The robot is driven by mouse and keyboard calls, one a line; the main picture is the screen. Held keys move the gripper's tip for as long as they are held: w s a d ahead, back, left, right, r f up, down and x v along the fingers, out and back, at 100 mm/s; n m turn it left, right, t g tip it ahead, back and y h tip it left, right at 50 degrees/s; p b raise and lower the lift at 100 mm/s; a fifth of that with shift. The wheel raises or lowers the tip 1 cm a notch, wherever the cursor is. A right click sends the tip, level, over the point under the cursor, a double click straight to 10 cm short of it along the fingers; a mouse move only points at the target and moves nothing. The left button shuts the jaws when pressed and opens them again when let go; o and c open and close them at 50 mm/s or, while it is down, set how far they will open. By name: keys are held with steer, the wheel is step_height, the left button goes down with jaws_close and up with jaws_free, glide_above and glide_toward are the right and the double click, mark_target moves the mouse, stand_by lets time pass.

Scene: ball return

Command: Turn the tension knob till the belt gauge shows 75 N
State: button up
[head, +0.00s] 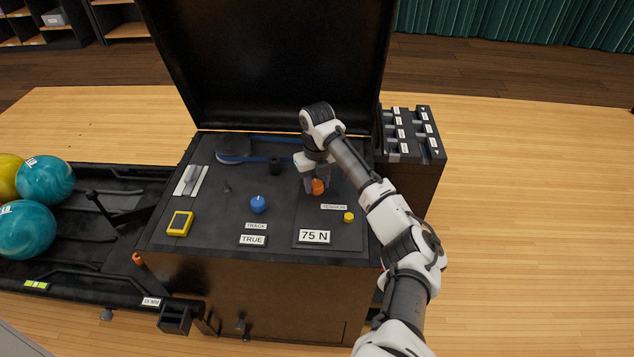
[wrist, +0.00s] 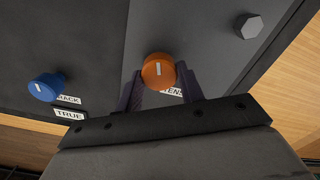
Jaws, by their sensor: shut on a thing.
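The orange tension knob (head: 318,187) stands on the right part of the dark machine deck, beside the TENSION label (head: 334,207). My gripper (head: 316,184) comes down over it, its fingers shut on the knob's sides. In the wrist view the orange knob (wrist: 158,71) sits between my two fingers (wrist: 160,88), and its white mark points roughly straight up the picture. The belt gauge (head: 314,236) in front of the knob reads 75 N. My fingers partly cover the TENSION label in the wrist view (wrist: 172,92).
A blue knob (head: 258,204) stands left, behind the TRACK label (head: 256,226) and a TRUE display (head: 253,240). A yellow device (head: 180,223) lies at left. The raised lid (head: 265,65) stands behind the deck.

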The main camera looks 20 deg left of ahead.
mark_target(316, 184)
steer(key=o, duration=1)
step_height(316, 184, up, 14)
steer(key=shift+f+b, duration=0.1)
steer(key=shift+b, duration=0.3)
steer(key=shift+a, duration=0.1)
